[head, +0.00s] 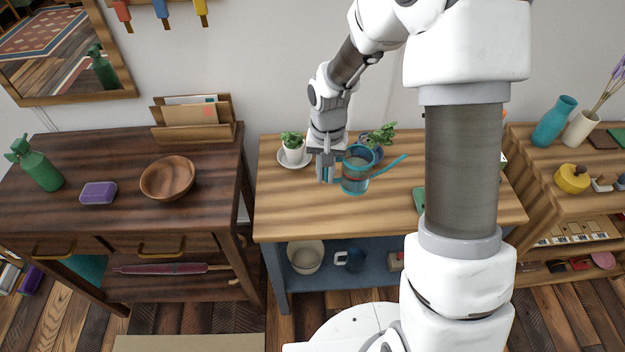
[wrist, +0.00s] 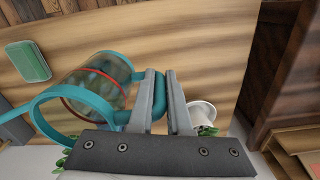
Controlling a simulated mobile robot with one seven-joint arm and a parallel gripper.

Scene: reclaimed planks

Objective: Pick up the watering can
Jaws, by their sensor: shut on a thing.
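The watering can (head: 356,172) is teal with a clear-looking body, a red band and a long spout pointing right in the head view. It is at the middle of the light wooden table (head: 300,217). In the wrist view the can (wrist: 98,82) lies left of the fingers, with its side handle between them. My gripper (head: 327,178) is at the can's left side in the head view. In the wrist view my gripper (wrist: 163,85) is shut on the handle. I cannot tell whether the can's base touches the table.
A small potted plant on a saucer (head: 294,154) stands just left of my gripper, and another plant (head: 382,136) stands behind the can. A green block (head: 418,199) lies to the right. The table's front is clear. The dark desk (head: 115,215) stands left.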

